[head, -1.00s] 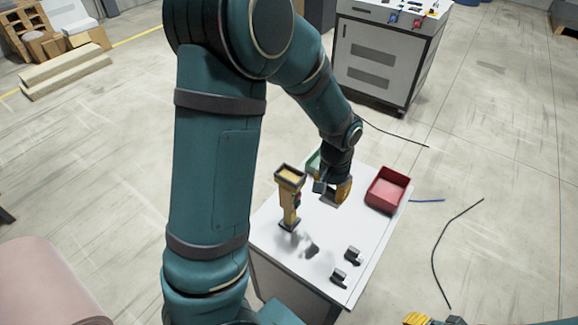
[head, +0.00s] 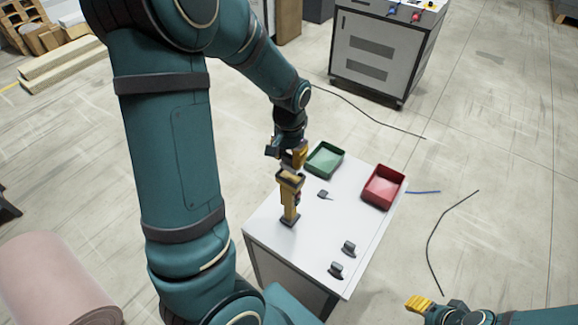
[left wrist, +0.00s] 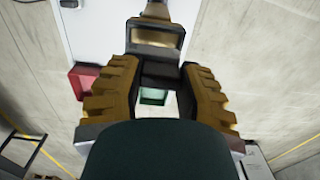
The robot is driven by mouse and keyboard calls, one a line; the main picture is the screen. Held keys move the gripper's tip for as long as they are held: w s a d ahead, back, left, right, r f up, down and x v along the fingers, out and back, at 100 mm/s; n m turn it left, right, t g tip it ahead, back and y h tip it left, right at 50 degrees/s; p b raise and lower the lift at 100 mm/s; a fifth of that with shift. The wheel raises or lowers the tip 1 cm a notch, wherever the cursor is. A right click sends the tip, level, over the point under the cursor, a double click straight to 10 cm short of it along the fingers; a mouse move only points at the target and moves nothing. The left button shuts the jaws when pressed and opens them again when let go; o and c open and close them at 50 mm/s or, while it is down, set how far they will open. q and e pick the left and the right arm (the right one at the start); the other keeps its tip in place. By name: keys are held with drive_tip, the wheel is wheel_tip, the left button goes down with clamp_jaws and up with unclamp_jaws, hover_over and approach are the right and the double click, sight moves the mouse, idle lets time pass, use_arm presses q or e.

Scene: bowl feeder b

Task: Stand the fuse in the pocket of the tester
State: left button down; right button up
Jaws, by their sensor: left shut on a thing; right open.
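The tester (head: 291,203) is a yellow post with a dark base and a rimmed pocket on top, standing at the left of the white table. Its pocket also shows at the top of the left wrist view (left wrist: 155,38). My left gripper (head: 287,157) is just behind and above the pocket, shut on a dark piece (left wrist: 160,75), seemingly the fuse; the fingers hide much of it. Whether it touches the pocket, I cannot tell. My right gripper (head: 420,304) is open at the bottom right, away from the table.
A green tray (head: 324,160) and a red tray (head: 383,187) stand at the table's far side. Small dark pieces lie near the middle (head: 323,194) and at the front right (head: 348,248) (head: 337,270). The white table top (head: 335,222) is otherwise clear.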

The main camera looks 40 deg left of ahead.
sight(289, 166)
use_arm(q)
wheel_tip(289, 166, down, 3)
drive_tip(key=shift+s+f, duration=0.1)
drive_tip(key=shift+f, duration=0.35)
drive_tip(key=c, duration=0.7)
unclamp_jaws()
drive_tip(key=shift+f, duration=0.1)
